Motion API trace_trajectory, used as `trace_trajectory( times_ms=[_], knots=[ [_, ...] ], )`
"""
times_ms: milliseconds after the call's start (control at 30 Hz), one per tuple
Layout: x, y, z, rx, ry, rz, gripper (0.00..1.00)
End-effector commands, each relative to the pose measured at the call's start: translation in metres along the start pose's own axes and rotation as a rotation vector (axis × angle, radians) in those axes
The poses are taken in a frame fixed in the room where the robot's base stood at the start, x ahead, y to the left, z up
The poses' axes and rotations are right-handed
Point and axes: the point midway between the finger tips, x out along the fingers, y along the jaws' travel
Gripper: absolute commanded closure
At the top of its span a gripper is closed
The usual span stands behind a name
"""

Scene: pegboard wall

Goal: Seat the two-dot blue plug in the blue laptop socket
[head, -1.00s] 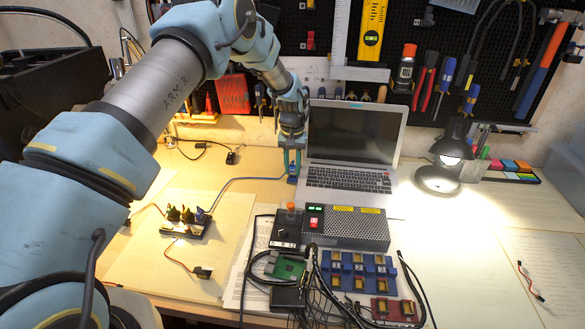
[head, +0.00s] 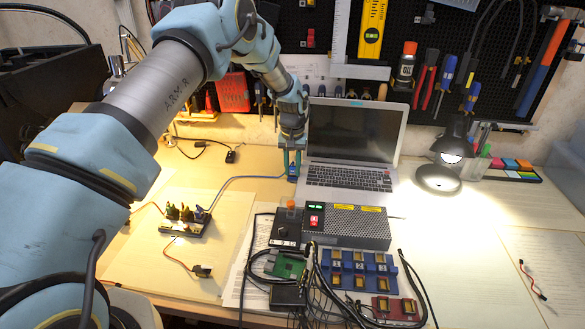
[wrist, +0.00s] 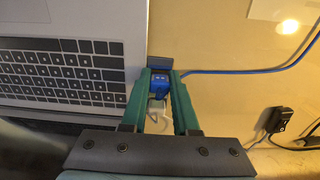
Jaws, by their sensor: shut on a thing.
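My gripper (head: 292,166) is at the left side of the open laptop (head: 350,150), low near the keyboard's edge. In the wrist view its green fingers (wrist: 161,95) are shut on a blue plug (wrist: 160,84) with small pale dots on top. The blue plug also shows in the head view (head: 292,175), with a blue cable (head: 245,178) running left to the plug block. In the wrist view the plug is right beside the laptop's side edge (wrist: 135,60).
A plug block (head: 187,218) with several plugs stands on the left paper. A grey power box (head: 345,226) lies in front of the laptop, with a blue socket strip (head: 358,262) below it. A black plug (head: 231,156) lies at the back left. A lamp (head: 445,165) stands right.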

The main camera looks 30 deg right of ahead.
Motion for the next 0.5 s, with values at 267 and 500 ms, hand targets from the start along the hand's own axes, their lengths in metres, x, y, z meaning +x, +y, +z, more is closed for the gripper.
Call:
trace_trajectory(
  times_ms=[267,500],
  knots=[
    [0.0028,-0.0002,0.0001,0.000,0.000,0.000,0.54],
    [0.0028,-0.0003,0.0001,0.000,0.000,0.000,0.37]
  ],
)
